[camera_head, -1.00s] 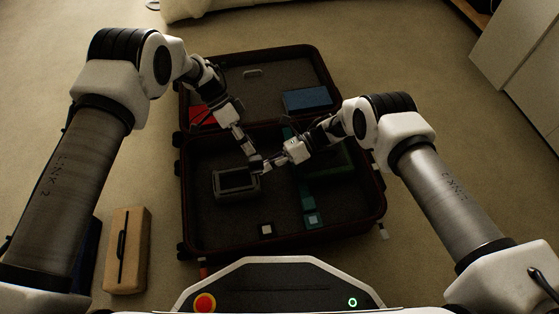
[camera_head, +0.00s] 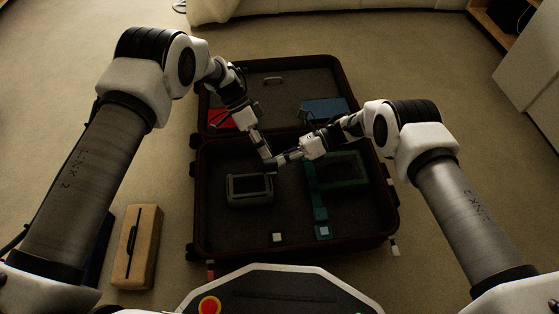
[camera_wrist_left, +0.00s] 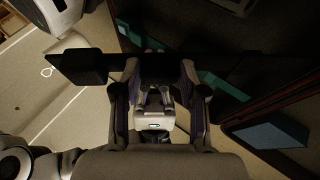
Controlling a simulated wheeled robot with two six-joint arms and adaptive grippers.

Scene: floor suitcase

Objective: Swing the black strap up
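A long black strap (camera_wrist_left: 245,66) crosses the left wrist view, with a thicker dark block at its left end. It meets the finger area of my left gripper (camera_wrist_left: 155,72); whether the fingers grip it is not clear. In the head view my left gripper (camera_head: 268,160) points down over the open suitcase (camera_head: 201,215), near the line between its base and lid. My right gripper (camera_head: 285,159) comes in from the right, its tips close to the left one's. The strap is not distinct in the head view against the dark lining.
The base holds a grey framed case (camera_head: 249,188), a green frame (camera_head: 345,170), a teal strip (camera_head: 319,200) and a small white block (camera_head: 278,237). The lid holds a red item (camera_head: 219,119) and a blue block (camera_head: 325,110). A tan box (camera_head: 138,246) stands on the floor at left.

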